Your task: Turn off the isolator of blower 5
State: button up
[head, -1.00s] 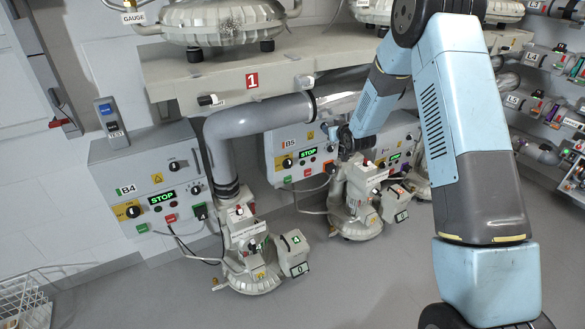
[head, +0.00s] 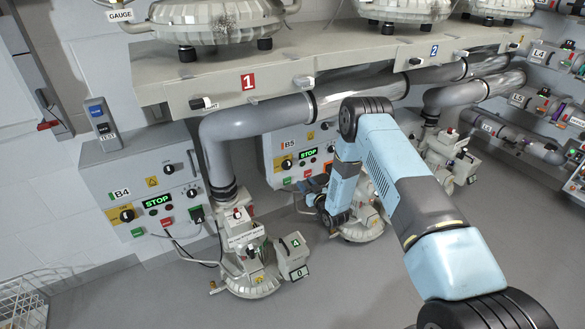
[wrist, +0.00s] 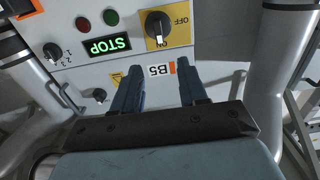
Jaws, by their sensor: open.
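The B5 panel (head: 270,152) hangs below the pipe in the head view. Its isolator (head: 287,164) is a black knob on a yellow plate. In the wrist view the panel is upside down, and the isolator knob (wrist: 158,28) has its white mark toward the ON label, with OFF at the side. A lit STOP display (wrist: 107,45) is beside it. My gripper (wrist: 157,66) is open and empty, its two fingers apart over the B5 label (wrist: 160,70), short of the knob in the picture. In the head view my arm hides the panel's right part.
The similar B4 panel (head: 150,195) stands to the left, with its own yellow-plated knob. A grey pipe (head: 255,122) runs above B5. Grey floor in front is free.

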aim_at(289, 166)
jog(key=x, duration=1.3)
jog(key=shift+w+a+f, duration=0.15)
jog(key=shift+w+f, duration=0.05)
jog(key=shift+w, duration=0.1)
grip_shut()
